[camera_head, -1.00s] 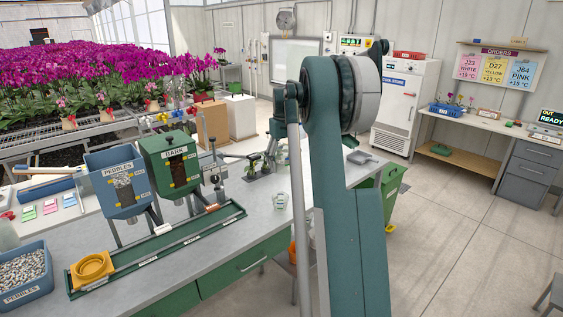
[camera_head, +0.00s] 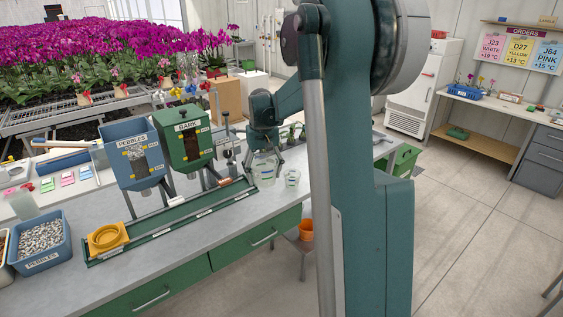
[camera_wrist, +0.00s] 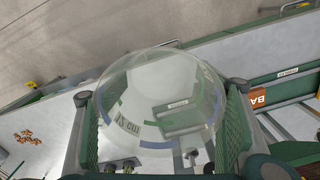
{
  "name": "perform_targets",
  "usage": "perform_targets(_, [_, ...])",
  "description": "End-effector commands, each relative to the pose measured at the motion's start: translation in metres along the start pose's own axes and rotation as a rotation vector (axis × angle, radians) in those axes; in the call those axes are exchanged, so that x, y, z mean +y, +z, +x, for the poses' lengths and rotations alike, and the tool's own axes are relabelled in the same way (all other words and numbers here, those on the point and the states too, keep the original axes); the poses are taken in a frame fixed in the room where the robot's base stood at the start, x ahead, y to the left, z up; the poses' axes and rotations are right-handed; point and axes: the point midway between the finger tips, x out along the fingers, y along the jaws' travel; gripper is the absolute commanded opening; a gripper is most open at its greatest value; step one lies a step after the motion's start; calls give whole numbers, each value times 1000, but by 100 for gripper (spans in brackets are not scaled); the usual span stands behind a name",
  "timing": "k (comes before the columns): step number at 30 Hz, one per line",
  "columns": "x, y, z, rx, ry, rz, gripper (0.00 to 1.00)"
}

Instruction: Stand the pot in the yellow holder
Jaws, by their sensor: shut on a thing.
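The yellow holder (camera_head: 106,238) is a round ring on a square base at the near left end of a green track. Nothing shows standing in it. My gripper (camera_head: 265,150) is over the bench, right of the bark hopper and well to the right of the holder. It is shut on a clear plastic pot (camera_head: 263,169). In the wrist view the pot (camera_wrist: 160,105) fills the middle between the two green finger pads of my gripper (camera_wrist: 162,120). How far the pot is above the bench is hard to tell. The holder is not in the wrist view.
The pebbles hopper (camera_head: 137,155) and bark hopper (camera_head: 187,135) stand behind the green track (camera_head: 180,220). A blue pebble bin (camera_head: 42,258) is at the left. The bench front is clear.

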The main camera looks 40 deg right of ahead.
Motion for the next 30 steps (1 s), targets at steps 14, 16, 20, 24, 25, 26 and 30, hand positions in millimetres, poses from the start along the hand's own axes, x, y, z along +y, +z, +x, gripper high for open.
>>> perform_targets(14, [-123,44,61,0,0,-134,55])
perform_targets(16, [-137,51,68,0,0,-153,55])
perform_targets(20, [-164,58,82,0,0,-196,55])
perform_targets(24, [-195,64,98,0,0,-256,55])
perform_targets(25, [-202,65,102,0,0,-271,55])
perform_targets(26, [-209,67,106,0,0,-286,55])
perform_targets(30, [-242,74,124,0,0,-355,55])
